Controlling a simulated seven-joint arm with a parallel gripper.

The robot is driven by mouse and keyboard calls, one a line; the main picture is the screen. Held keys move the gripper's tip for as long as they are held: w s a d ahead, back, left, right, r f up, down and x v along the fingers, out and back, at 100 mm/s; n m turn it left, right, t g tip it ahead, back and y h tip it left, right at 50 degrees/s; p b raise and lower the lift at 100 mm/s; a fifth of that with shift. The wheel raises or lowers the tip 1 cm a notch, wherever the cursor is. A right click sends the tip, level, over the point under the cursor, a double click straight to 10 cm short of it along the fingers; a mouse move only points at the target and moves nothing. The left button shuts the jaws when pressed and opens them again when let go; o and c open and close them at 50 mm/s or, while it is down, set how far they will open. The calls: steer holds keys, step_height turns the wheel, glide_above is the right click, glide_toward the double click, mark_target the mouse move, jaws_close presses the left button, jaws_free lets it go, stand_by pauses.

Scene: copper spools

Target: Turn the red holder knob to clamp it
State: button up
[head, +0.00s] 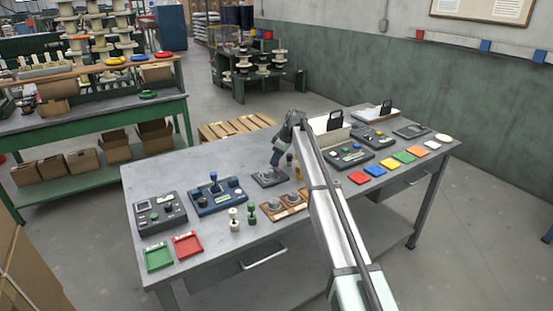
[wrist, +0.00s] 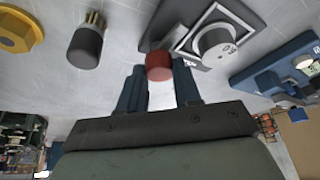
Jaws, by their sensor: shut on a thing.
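The red holder knob (wrist: 159,65) shows in the wrist view between the tips of my gripper (wrist: 159,80), which is shut on it. It sits at the edge of a dark holder plate (wrist: 172,20). A grey round piece with dark markings (wrist: 217,46) stands on the plate inside a white square outline. In the head view my gripper (head: 275,160) reaches down to the dark holder plate (head: 268,180) at mid-table. The red knob cannot be made out there. Its turn angle cannot be read.
A grey cylinder with brass pins (wrist: 87,44) and a yellow round part (wrist: 20,30) stand near the holder. A blue device (head: 215,194) is to its left. Coloured squares and dark control boxes fill the table's right side.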

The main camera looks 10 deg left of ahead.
steer(key=m+t, duration=0.1)
steer(key=m, duration=0.2)
steer(key=m+t+h, duration=0.1)
steer(key=m, duration=0.2)
steer(key=shift+s, duration=0.2)
steer(key=shift+m, duration=0.3)
stand_by(0.3)
steer(key=o, duration=1)
steer(key=shift+o, duration=0.2)
steer(key=v, duration=1.3)
steer(key=shift+s+r, duration=0.25)
steer(key=shift+r, duration=0.1)
